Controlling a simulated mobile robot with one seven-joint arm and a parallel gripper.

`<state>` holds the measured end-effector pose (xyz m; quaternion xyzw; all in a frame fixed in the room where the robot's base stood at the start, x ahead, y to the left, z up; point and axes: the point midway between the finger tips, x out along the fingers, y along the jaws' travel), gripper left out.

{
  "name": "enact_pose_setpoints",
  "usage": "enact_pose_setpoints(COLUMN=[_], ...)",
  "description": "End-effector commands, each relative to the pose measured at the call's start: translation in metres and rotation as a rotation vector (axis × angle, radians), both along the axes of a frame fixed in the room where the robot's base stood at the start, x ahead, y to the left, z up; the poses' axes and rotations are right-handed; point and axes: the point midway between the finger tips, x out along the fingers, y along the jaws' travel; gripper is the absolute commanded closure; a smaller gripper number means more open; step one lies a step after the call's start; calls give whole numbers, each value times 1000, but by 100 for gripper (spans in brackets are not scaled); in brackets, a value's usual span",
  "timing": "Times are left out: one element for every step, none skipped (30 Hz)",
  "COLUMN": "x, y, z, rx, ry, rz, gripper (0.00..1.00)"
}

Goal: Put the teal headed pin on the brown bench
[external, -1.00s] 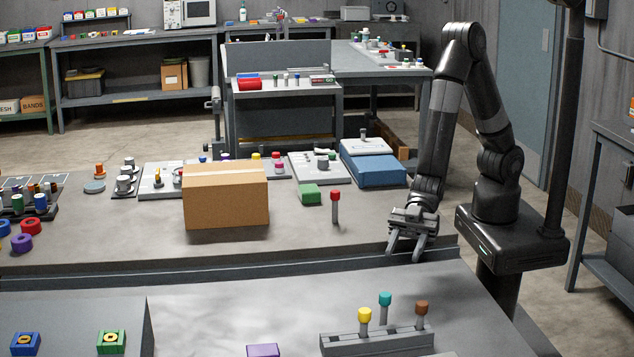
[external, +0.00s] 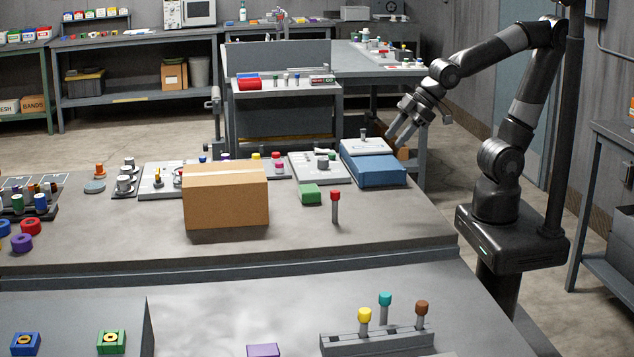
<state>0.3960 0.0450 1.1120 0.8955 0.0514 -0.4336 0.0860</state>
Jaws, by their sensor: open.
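The teal headed pin (external: 385,307) stands upright at the grey slotted block (external: 390,341) on the near bench, between a yellow headed pin (external: 365,320) and a brown headed pin (external: 421,313). My gripper (external: 398,134) is open and empty, raised beyond the far right of the middle bench, near the blue box. It is far from the teal headed pin. I cannot tell which surface is the brown bench; the middle bench top (external: 390,225) looks grey-brown.
A red headed pin (external: 335,205) stands on the middle bench beside a green block (external: 310,194). A cardboard box (external: 226,200) and a blue box (external: 373,169) also stand there. A purple block (external: 263,350) lies on the near bench. The middle bench's front right is clear.

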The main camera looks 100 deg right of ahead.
Motion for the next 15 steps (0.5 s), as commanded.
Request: enact_pose_setpoints(x=[-19, -30, -44, -53, -62, -73, -80, -86, -93, -98, -101, -104, -106, -107, -107], y=[-13, -19, -25, -29, -33, -37, -39, -41, -42, -43, -44, -45, -45, -45, -45], z=[6, 7, 8, 9, 9, 10, 10, 10, 10, 9, 9, 9, 9, 9, 9], rx=[13, 21, 32, 42, 49, 59, 66, 74, 82, 86, 90, 92, 94, 96, 96], ry=[20, 39, 63, 80, 96, 115, 127, 137, 150, 159, 164, 171, 175, 176, 178], rz=[-41, -63, -88, -104, -118, -135, -145, -153, -162, -167, -171, -175, -177, -178, -179], gripper=[56, 56, 56, 56, 56, 56, 56, 56, 56, 56, 56, 56, 56, 56, 56])
